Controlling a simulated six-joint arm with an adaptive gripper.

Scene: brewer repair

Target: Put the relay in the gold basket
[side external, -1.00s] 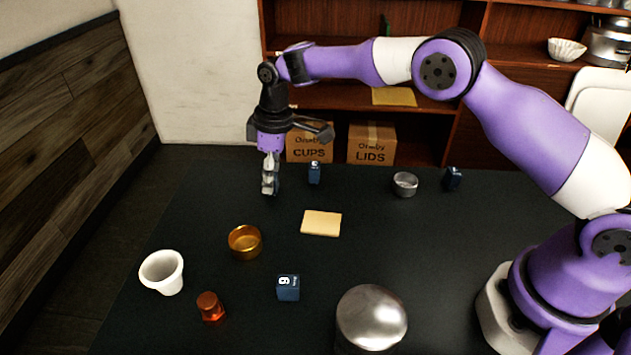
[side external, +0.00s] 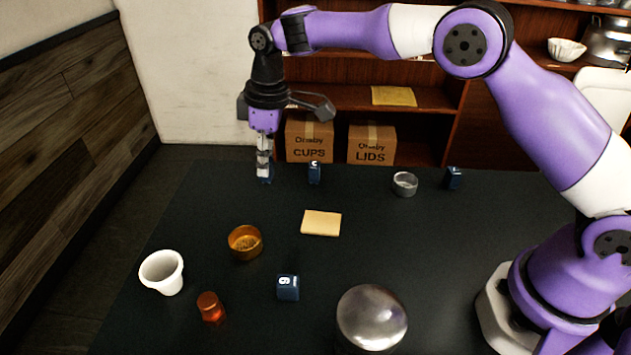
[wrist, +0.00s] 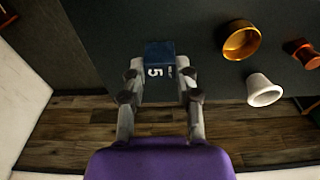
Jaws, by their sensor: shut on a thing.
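A dark blue block marked 5 (wrist: 159,70), which I take for the relay, sits between my fingers in the wrist view. My gripper (wrist: 160,82) is shut on it by its sides. In the side view my gripper (side external: 264,172) points straight down near the table's far left edge. Only a small blue part of the block (side external: 266,181) shows there, behind the fingers. The gold basket (side external: 245,243) is a small, round, open-topped bowl nearer the camera, and looks empty. It also shows in the wrist view (wrist: 241,40), to the right of the block and apart from it.
Other blue blocks stand at the back (side external: 314,173), back right (side external: 453,178) and front (side external: 288,288). A grey metal bowl (side external: 405,184), a tan pad (side external: 321,223), a white cup (side external: 162,272), an amber piece (side external: 210,307) and a silver dome (side external: 371,318) also stand about the black table (side external: 400,255).

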